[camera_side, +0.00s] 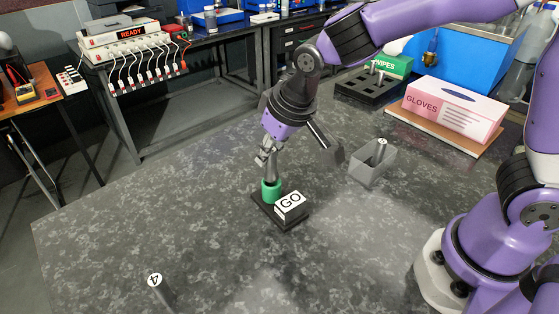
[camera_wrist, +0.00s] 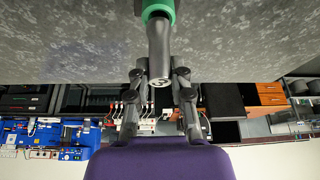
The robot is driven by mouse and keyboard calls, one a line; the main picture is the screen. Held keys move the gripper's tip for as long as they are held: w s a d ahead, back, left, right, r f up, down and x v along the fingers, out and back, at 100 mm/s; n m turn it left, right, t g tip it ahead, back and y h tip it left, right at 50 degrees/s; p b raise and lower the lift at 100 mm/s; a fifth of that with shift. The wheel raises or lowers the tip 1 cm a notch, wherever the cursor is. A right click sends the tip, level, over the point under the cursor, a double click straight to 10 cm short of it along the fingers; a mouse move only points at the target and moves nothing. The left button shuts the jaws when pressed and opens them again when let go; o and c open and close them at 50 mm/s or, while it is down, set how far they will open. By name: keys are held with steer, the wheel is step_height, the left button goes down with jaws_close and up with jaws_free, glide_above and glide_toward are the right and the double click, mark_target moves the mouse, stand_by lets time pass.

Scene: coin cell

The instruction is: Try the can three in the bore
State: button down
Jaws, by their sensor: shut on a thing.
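Can three (camera_wrist: 158,45) is a grey, bottle-shaped piece with a "3" on its end, seen in the wrist view. My gripper (camera_wrist: 160,75) is shut on it near the numbered end. In the side view my gripper (camera_side: 266,153) points down and the grey can (camera_side: 271,170) stands below it, close to upright. Its lower end meets the green ring (camera_side: 271,191), the bore piece on a black base, also seen in the wrist view (camera_wrist: 157,8). How deep it sits inside the ring is hidden. A white "GO" block (camera_side: 290,206) is on the same base.
A grey open bin (camera_side: 367,169) holds a numbered can (camera_side: 382,143) to the right. Another can marked 4 (camera_side: 157,284) stands at the front left. A black holed rack (camera_side: 372,88) and a gloves box (camera_side: 455,108) are behind. The left tabletop is clear.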

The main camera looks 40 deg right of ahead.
steer(key=shift+f, duration=0.4)
stand_by(0.3)
stand_by(0.4)
steer(key=shift+r, duration=2.55)
